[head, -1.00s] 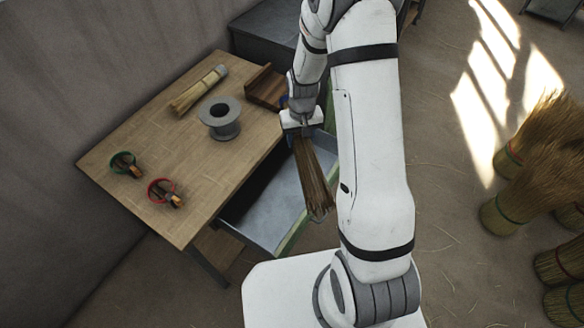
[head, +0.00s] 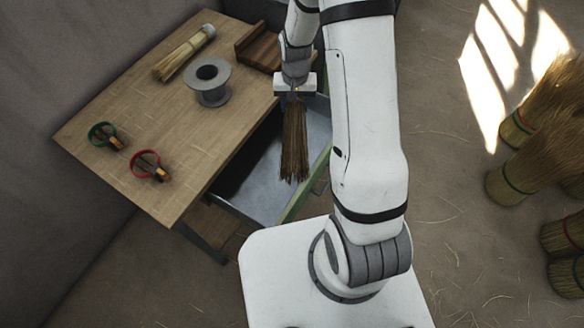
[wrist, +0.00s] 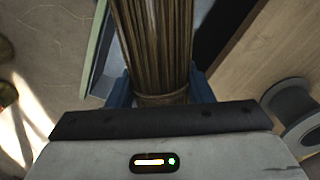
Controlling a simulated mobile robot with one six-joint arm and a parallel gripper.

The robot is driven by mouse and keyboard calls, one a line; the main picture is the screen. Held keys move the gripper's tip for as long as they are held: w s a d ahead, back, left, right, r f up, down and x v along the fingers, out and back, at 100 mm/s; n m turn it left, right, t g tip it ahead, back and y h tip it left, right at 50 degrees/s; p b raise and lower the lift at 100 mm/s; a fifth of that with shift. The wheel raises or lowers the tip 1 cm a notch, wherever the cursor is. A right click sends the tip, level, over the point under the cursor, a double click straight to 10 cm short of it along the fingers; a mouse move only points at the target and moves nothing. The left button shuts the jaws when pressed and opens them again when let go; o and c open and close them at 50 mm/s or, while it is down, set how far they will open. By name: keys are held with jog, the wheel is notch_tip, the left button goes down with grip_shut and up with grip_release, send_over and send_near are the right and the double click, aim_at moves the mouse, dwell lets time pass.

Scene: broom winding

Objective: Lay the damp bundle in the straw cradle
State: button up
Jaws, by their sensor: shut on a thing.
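My gripper (head: 294,96) is shut on a dark brown straw bundle (head: 294,145), the damp-looking one. The bundle hangs with its loose ends toward the camera, above the open drawer. In the wrist view the bundle (wrist: 155,45) sits between two blue fingers, with a tie band close to them. A brown wooden holder with raised sides (head: 260,50) stands at the table's back right, beyond and left of my gripper. It may be the cradle; my arm partly hides that area. A paler straw bundle (head: 180,57) lies on the table at the back left.
The open drawer (head: 262,190) juts from the wooden table (head: 150,110). A grey spool (head: 208,84) stands on the table. Several brooms (head: 535,150) stand on the floor at right.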

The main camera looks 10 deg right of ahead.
notch_tip(320, 180, down, 16)
jog(key=m+b, duration=0.6)
jog(key=b, duration=0.9)
jog(key=shift+s+d+b, duration=0.25)
jog(key=shift+s+b, duration=0.15)
jog(key=shift+r, duration=0.15)
jog(key=shift+f+b, duration=0.5)
jog(key=shift+f, duration=4.3)
jog(key=shift+f, duration=0.25)
jog(key=o, duration=1.1)
